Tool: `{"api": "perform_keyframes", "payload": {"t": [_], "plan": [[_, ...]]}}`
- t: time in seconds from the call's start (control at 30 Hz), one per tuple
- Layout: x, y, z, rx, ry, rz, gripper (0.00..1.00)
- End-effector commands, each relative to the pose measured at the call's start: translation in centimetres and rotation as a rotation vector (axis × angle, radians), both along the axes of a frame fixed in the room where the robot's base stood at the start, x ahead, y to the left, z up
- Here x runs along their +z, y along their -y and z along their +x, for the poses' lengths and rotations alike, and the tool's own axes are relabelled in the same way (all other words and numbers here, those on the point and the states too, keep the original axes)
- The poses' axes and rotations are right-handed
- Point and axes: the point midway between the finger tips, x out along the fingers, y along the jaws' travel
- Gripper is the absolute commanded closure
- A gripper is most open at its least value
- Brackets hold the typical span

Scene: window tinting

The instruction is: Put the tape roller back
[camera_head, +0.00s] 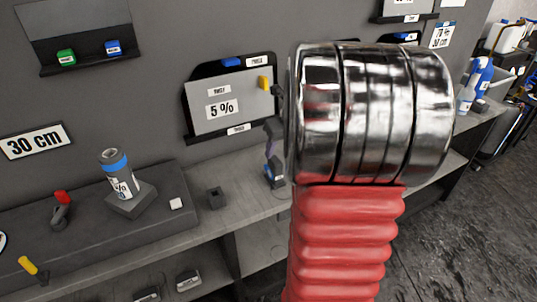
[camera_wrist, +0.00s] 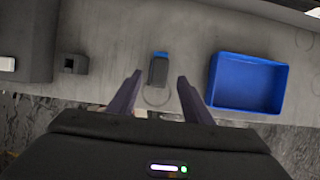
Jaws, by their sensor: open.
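A small dark grey item with a blue end (camera_wrist: 158,70) stands or lies on the grey counter, and I cannot tell for sure that it is the tape roller. My gripper (camera_wrist: 160,77) is open above the counter, with one finger to each side of this item in the wrist view. Nothing is held between the fingers. In the head view, the same blue and dark item seems to show beside my arm (camera_head: 275,175), below a dark purple finger. My own arm hides much of the gripper there.
A blue tray (camera_wrist: 248,84) is right of my gripper. A dark block with a square hole (camera_wrist: 75,63) is to its left and also shows in the head view (camera_head: 216,198). Farther left, a roll on a stand (camera_head: 120,180) and a red-handled tool (camera_head: 61,209) occupy a raised bench.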

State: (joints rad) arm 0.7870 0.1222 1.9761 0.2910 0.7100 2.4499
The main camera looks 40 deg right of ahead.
Motion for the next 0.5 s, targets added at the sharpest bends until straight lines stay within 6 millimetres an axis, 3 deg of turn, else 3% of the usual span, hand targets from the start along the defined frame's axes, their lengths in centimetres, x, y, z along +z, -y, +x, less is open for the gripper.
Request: {"api": "perform_keyframes", "payload": {"t": [0.5], "plan": [[0.37, -0.71, 0.16, 0.044, -0.003, -0.017, 0.55]]}}
